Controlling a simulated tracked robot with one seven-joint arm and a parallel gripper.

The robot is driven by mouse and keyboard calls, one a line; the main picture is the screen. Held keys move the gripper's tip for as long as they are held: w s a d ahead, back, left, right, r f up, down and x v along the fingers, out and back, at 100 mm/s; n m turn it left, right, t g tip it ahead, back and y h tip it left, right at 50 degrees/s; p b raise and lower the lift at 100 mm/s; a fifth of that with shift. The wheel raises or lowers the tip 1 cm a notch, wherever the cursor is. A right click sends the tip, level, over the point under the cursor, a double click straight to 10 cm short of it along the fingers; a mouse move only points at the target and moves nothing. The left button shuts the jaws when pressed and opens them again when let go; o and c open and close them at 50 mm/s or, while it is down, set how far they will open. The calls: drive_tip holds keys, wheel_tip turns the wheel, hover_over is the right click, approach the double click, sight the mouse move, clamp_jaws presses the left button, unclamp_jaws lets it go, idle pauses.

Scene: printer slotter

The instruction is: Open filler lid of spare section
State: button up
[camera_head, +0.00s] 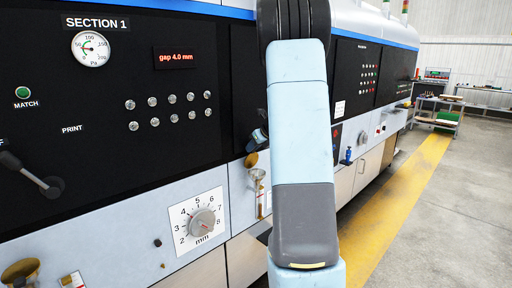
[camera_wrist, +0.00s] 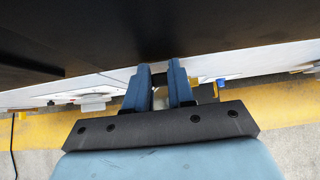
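My gripper (camera_wrist: 159,72) shows in the wrist view as two blue fingers with a gap between them. A small dark patch shows in the gap; I cannot tell what it is, and no grip on anything is clear. The fingertips are near the lower edge of a large black panel (camera_wrist: 160,25). In the head view my arm hides most of my gripper. A brass cup-shaped fitting (camera_head: 250,160) sits on the machine front just left of my arm, and a similar one (camera_head: 20,271) is at lower left. I cannot tell which is the spare section's filler lid.
The machine's Section 1 panel (camera_head: 97,23) has a gauge (camera_head: 91,49), a gap display (camera_head: 176,57), several buttons, a lever (camera_head: 30,175) and a mm dial (camera_head: 202,222). A yellow floor stripe (camera_head: 402,205) runs alongside. Open floor lies to the right; shelves (camera_head: 440,110) stand far back.

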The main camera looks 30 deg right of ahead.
drive_tip(key=o, duration=0.5)
drive_tip(key=shift+s+d, duration=0.1)
drive_tip(key=shift+c, duration=0.2)
drive_tip(key=shift+s+r, duration=0.1)
drive_tip(key=shift+r, duration=0.05)
drive_tip(key=v, duration=1.3)
drive_tip(key=shift+s, duration=0.2)
drive_tip(key=shift+r, duration=0.1)
